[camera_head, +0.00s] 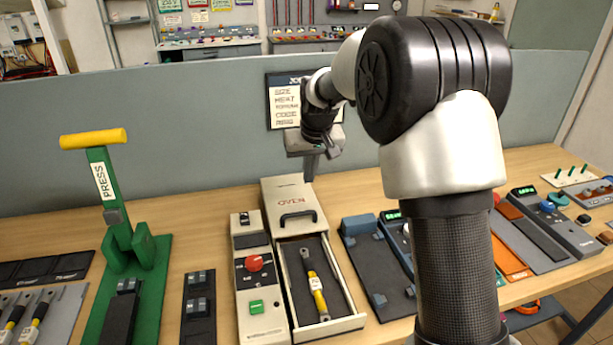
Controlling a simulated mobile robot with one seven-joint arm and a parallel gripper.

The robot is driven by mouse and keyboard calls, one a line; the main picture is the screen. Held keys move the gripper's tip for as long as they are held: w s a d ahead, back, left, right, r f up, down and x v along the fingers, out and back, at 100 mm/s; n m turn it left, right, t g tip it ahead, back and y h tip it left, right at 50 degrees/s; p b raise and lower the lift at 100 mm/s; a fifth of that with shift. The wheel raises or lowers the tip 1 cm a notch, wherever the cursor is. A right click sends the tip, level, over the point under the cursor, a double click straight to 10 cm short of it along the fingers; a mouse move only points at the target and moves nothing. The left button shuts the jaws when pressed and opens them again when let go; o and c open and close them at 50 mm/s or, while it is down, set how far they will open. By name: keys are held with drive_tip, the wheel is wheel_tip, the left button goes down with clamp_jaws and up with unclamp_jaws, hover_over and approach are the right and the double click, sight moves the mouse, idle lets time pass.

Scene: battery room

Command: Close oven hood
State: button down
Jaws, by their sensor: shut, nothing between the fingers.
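The oven (286,192) is a cream box on the wooden table, marked OVEN, with a dark handle (297,219) on its hood. The hood sits at the back, and the front tray (350,322) is uncovered. A yellow and grey rod-like tool with a white tag (317,285) lies in the tray. My gripper (311,176) is shut and empty, pointing down above and behind the right side of the hood, apart from the handle. My arm hides part of the table on the right.
A control box (264,328) with a red knob and green button stands left of the oven. A green press (128,240) with a yellow handle is further left. A dark fixture (372,262) stands to the right. A grey partition (180,130) rises behind the table.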

drive_tip(key=x, duration=0.7)
drive_tip(key=shift+f, duration=0.3)
drive_tip(key=s, duration=0.3)
drive_tip(key=shift+s+d+f, duration=0.25)
drive_tip(key=shift+d, duration=0.1)
drive_tip(key=shift+s, duration=0.1)
drive_tip(key=shift+s, duration=0.1)
